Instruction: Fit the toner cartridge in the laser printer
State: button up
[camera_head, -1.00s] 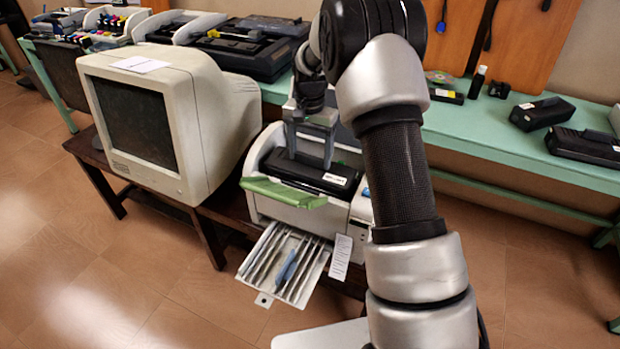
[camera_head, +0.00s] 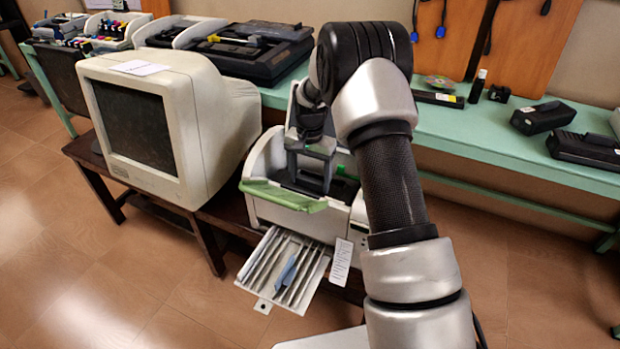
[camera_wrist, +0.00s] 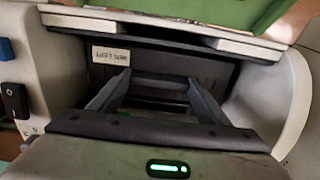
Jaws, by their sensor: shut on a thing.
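The laser printer (camera_head: 352,222) stands open on a dark low table, with its green front flap (camera_head: 284,196) folded down. My gripper (camera_head: 312,188) reaches down into its open bay. In the wrist view my gripper (camera_wrist: 160,80) is shut on the black toner cartridge (camera_wrist: 205,62), which bears a white label. The cartridge sits low between the printer's side walls. Its lower parts are hidden, so I cannot tell whether it is fully seated. In the head view the cartridge is mostly hidden in the dark bay.
A beige CRT monitor (camera_head: 150,125) stands close to the printer's left. The paper tray (camera_head: 318,287) juts out in front, with a blue piece on it. A green bench (camera_head: 460,135) behind holds other printers and black cartridges. Floor at front left is clear.

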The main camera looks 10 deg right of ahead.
jog(key=shift+f, duration=0.15)
jog(key=o, duration=2.1)
jog(key=shift+f, duration=0.1)
